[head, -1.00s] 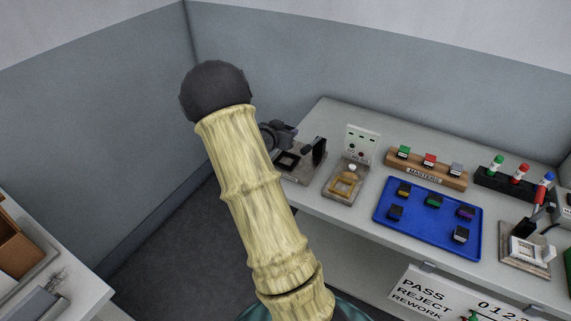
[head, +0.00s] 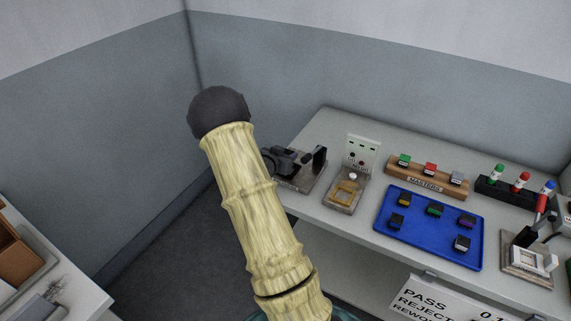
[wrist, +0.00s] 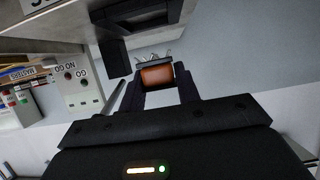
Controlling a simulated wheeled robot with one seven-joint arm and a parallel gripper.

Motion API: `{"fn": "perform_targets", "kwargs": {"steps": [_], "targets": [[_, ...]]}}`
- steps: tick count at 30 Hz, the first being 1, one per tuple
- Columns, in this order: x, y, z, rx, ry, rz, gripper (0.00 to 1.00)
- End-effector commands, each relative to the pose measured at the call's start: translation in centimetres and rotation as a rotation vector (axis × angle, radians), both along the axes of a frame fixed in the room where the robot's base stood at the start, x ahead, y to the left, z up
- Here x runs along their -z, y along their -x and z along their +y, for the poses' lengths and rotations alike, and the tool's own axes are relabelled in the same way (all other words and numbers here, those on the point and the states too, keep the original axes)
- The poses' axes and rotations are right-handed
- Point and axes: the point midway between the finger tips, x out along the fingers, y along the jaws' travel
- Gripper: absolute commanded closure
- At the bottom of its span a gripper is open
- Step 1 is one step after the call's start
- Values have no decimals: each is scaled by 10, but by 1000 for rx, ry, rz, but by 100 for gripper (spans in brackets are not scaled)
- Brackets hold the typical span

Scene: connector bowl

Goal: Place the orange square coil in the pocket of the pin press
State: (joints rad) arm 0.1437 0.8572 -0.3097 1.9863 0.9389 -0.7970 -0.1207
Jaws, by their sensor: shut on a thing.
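My gripper (wrist: 160,88) is shut on the orange square coil (wrist: 157,76), which sits between the two dark fingers with thin metal pins at its far end. In the head view my gripper (head: 281,161) is low over the leftmost bench fixture, and the coil is hidden there. This fixture (head: 306,183), likely the pin press, has a grey base and a dark upright block (head: 319,158). My gripper covers its pocket in the head view. In the wrist view, a dark square frame (wrist: 140,18) lies just beyond the coil, with a gap visible.
The GO/NO GO gauge (head: 361,155) with an amber pocket stands close right. Further right are a blue tray (head: 412,236) with several connectors, a MASTERS rack (head: 425,176), a marker holder (head: 508,190) and a red-levered fixture (head: 527,262). A wall stands behind the bench.

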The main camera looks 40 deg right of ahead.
Motion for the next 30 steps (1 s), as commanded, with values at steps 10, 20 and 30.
{"fn": "perform_targets", "kwargs": {"steps": [10, 20, 30], "targets": [[30, -1, 3, -4, -1, 6, 90], [38, -1, 3, -4, 0, 0, 90], [40, -1, 2, -4, -1, 1, 46]]}}
